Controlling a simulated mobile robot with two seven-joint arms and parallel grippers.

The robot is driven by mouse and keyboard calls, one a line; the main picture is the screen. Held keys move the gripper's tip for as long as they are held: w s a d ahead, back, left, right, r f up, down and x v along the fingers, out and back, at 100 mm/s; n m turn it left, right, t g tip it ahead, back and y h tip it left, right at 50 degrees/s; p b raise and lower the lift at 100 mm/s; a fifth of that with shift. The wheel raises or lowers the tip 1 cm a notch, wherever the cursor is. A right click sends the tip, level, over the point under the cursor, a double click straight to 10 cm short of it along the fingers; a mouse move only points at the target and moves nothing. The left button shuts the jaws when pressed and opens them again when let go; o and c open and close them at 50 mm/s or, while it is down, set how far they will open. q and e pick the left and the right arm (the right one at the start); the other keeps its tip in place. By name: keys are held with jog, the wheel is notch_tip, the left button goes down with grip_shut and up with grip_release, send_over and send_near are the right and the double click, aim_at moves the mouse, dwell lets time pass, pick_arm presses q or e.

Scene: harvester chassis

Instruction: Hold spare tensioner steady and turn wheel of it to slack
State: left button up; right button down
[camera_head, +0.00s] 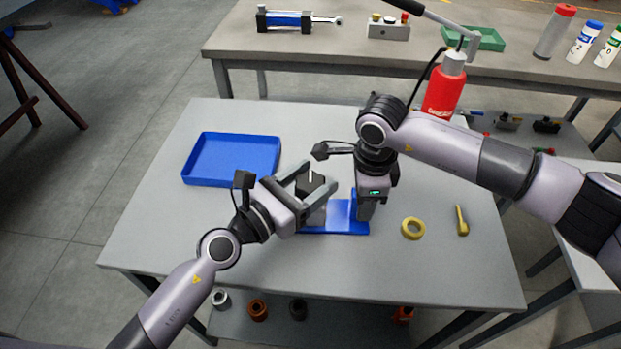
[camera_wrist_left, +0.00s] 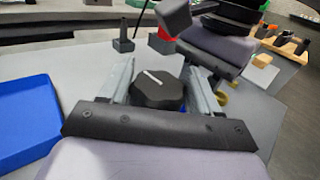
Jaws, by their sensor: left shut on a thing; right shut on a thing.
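The spare tensioner (camera_head: 340,214) is a blue bracket on the grey table, with a flat base and an upright part at its right. Its dark wheel (camera_head: 312,181) sits at the left; in the left wrist view the wheel (camera_wrist_left: 158,90) is black and many-sided, with a white line pointing up-left. My left gripper (camera_head: 318,179) is closed around the wheel, one finger on each side. My right gripper (camera_head: 366,213) points down and is shut on the tensioner's blue upright part, hiding some of it.
A blue tray (camera_head: 230,183) lies empty at the table's back left. A yellow ring (camera_head: 413,228) and a small yellow tool (camera_head: 461,220) lie to the right. The table's front left is clear.

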pick_arm(q)
jog(key=shift+f, duration=0.15)
jog(key=o, duration=1)
jog(key=shift+s+a, duration=0.1)
jog(key=v, duration=1.1)
jog(key=shift+s+a, duration=0.2)
jog(key=shift+s, duration=0.1)
pick_arm(e)
jog(key=c, duration=0.7)
grip_release()
